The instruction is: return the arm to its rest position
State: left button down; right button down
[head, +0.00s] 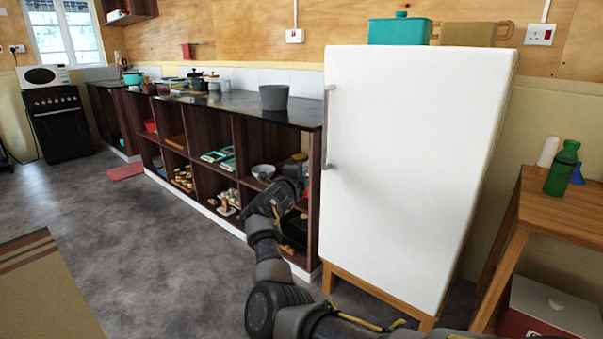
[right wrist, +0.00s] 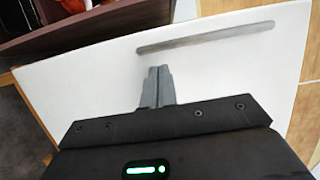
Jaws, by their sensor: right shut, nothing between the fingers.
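My right arm comes in from the bottom of the head view and bends up in front of the dark shelves. Its gripper (head: 297,168) is beside the left edge of the white fridge. In the right wrist view the two fingers of the right gripper (right wrist: 157,72) are together, with nothing between them. Behind them is the white fridge door (right wrist: 220,70) with its grey handle (right wrist: 205,38), which the fingers do not hold. In the head view the fridge (head: 415,150) stands upright with its door closed. My left gripper is not in view.
A long shelf unit with a dark counter (head: 235,103) runs left of the fridge, holding bowls and pots. A wooden table (head: 565,205) with a green bottle (head: 562,168) stands at the right. A white and red box (head: 550,310) sits below it. Grey floor (head: 150,235) is open at the left.

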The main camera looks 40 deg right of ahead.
jog(key=shift+s+a, duration=0.25)
jog(key=shift+a, duration=0.2)
